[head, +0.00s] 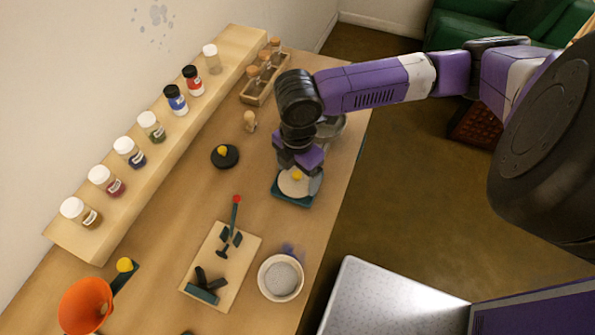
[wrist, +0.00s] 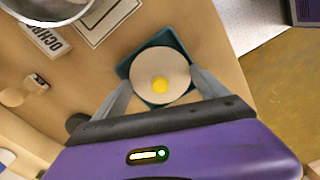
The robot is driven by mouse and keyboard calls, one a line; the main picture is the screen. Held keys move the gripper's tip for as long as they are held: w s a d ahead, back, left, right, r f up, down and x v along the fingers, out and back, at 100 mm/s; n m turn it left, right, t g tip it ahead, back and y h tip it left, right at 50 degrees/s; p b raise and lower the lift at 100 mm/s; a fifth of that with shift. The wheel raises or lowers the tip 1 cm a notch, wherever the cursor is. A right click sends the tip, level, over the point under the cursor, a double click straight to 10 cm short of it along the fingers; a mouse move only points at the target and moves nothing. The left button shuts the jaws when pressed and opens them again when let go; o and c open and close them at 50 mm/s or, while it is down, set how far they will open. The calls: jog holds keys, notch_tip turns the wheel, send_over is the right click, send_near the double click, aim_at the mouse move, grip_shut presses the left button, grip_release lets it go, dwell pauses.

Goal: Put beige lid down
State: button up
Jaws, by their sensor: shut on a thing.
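The beige lid (head: 294,187) is a pale round disc with a yellow knob. In the wrist view the lid (wrist: 148,64) lies between the two grey fingers of my gripper (wrist: 163,88), which are shut on its sides. A square teal tray (head: 291,202) is directly under the lid; its corners also show around the lid in the wrist view (wrist: 124,70). I cannot tell whether the lid touches the tray. In the head view my gripper (head: 298,179) points down over the tray, partly covering the lid.
A metal bowl (head: 333,128) stands behind my gripper. A black disc with a yellow knob (head: 231,161) and a wooden peg (head: 250,122) are to the left. A white bowl (head: 266,289) and a board with dark tools (head: 250,246) are nearer. Jars line a raised shelf (head: 185,140).

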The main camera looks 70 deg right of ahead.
jog(key=shift+f, duration=0.5)
jog(key=o, duration=1.2)
jog(key=shift+f+b, duration=0.15)
jog(key=shift+b, duration=0.15)
jog(key=shift+o, duration=0.2)
